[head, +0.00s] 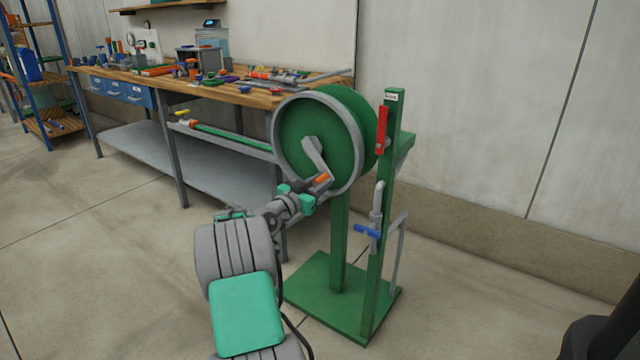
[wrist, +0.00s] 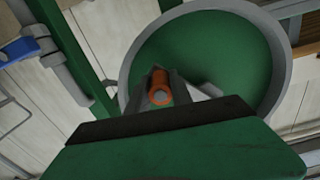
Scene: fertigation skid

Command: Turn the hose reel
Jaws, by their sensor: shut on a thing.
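The hose reel (head: 295,128) is a green drum with a grey rim on a green post stand. A grey crank arm (head: 314,152) runs from its hub down to an orange handle (head: 321,180) at the lower right of the face. My gripper (head: 312,190) is at this handle and shut on it.
A red lever (head: 382,128) and a blue-handled valve (head: 367,231) sit on the stand's right post. The green base plate (head: 335,295) rests on the floor. A workbench (head: 225,92) with many small items stands behind. Open floor lies to the left.

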